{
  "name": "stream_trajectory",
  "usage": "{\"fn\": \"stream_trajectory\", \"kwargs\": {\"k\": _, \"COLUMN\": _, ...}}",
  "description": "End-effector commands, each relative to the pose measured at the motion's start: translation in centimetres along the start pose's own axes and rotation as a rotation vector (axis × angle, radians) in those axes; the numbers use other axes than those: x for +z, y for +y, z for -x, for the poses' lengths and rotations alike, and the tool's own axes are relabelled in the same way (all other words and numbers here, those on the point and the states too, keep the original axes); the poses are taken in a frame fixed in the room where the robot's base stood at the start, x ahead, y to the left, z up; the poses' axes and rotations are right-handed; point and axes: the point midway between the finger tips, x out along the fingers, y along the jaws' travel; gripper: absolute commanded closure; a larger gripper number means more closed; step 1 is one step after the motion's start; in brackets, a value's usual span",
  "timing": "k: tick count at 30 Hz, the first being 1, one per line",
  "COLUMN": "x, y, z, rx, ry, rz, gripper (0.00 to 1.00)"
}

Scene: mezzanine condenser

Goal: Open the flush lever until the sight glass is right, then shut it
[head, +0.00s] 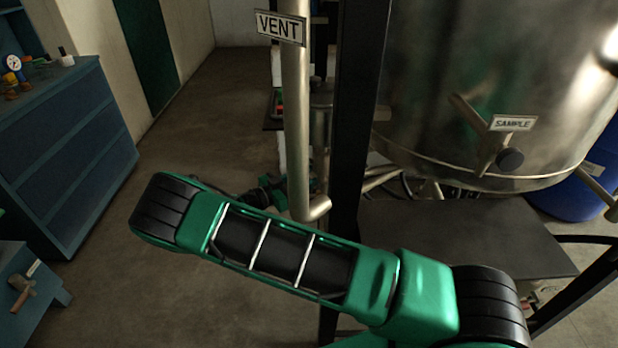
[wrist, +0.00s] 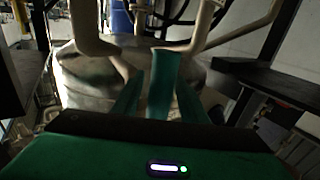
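In the wrist view two green fingers of my gripper (wrist: 158,98) stand apart. A flat teal-green piece (wrist: 164,72) shows between them. I cannot tell whether it is the flush lever or part of my gripper, and no firm grip on it shows. In the head view my green and black arm crosses the foreground. A small dark fitting (head: 268,190) with green parts sits behind the arm, left of the vent pipe's lower end, partly hidden. I cannot make out the sight glass in either view.
The vent pipe (head: 294,120) hangs beside a black upright post (head: 357,110). A large steel tank (head: 470,70) with a sample valve (head: 509,159) stands at right above a dark platform (head: 455,235). A blue cabinet (head: 65,150) stands left. Floor (head: 205,115) between is clear.

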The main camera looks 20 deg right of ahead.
Motion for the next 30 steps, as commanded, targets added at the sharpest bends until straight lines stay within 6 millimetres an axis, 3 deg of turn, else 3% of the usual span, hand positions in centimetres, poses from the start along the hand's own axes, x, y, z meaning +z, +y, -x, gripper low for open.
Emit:
{"fn": "stream_trajectory", "kwargs": {"k": 1, "x": 0.0, "y": 0.0, "z": 0.0, "rx": 0.0, "ry": 0.0, "rz": 0.0, "gripper": 0.7}}
{"fn": "stream_trajectory", "kwargs": {"k": 5, "x": 0.0, "y": 0.0, "z": 0.0, "rx": 0.0, "ry": 0.0, "rz": 0.0, "gripper": 1.0}}
{"fn": "stream_trajectory", "kwargs": {"k": 17, "x": 0.0, "y": 0.2, "z": 0.2, "rx": -0.001, "ry": -0.027, "rz": 0.038, "gripper": 1.0}}
{"fn": "stream_trajectory", "kwargs": {"k": 30, "x": 0.1, "y": 2.4, "z": 1.6, "rx": -0.002, "ry": -0.214, "rz": 0.308, "gripper": 1.0}}
